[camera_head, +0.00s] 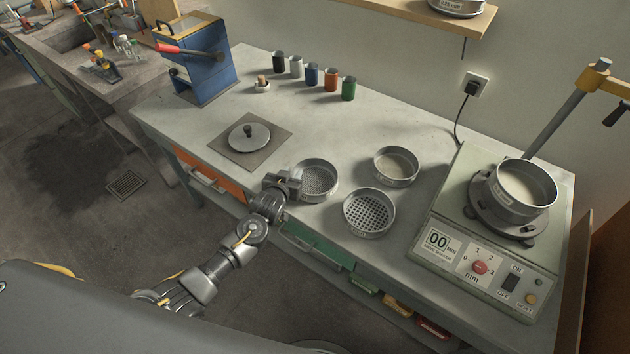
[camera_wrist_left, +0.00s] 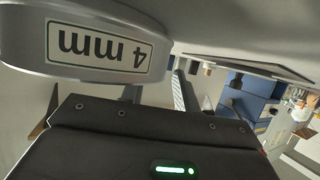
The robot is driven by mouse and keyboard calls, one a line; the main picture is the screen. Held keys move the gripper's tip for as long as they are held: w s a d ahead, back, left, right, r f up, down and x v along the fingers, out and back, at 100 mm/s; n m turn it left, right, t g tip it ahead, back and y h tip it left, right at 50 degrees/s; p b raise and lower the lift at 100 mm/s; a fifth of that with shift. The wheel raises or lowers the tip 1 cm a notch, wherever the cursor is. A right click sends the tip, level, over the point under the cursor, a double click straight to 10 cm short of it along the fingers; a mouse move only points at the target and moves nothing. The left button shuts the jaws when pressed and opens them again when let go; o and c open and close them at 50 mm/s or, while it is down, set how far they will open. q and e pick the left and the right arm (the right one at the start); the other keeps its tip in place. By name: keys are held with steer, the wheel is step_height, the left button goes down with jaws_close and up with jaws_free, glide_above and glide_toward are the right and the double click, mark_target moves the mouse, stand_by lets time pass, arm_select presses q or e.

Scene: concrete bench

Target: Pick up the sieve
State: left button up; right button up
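Three round metal sieves stand on the bench. The left sieve (camera_head: 319,181) has a fine mesh, the front one (camera_head: 369,213) has large holes, and the back one (camera_head: 396,166) looks shallow with a pale inside. My left gripper (camera_head: 291,182) is at the left side of the left sieve, at its rim. In the left wrist view a sieve wall with an upside-down "4 mm" label (camera_wrist_left: 99,48) is very close to the gripper. One ridged finger (camera_wrist_left: 183,95) shows; the other is mostly hidden behind the sieve. Whether the fingers close on the wall cannot be told. My right gripper is not in view.
A sieve shaker (camera_head: 480,245) holding a pan (camera_head: 522,190) stands at the right. A lidded plate (camera_head: 250,137), several colored cups (camera_head: 312,74) and a blue machine (camera_head: 200,62) are at the left and back. The bench middle behind the sieves is clear.

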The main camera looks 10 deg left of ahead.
arm_select(q)
steer(key=shift+w+f, duration=0.1)
steer(key=shift+w, duration=0.1)
steer(key=shift+c, duration=0.4)
jaws_close()
steer(key=shift+s, duration=0.1)
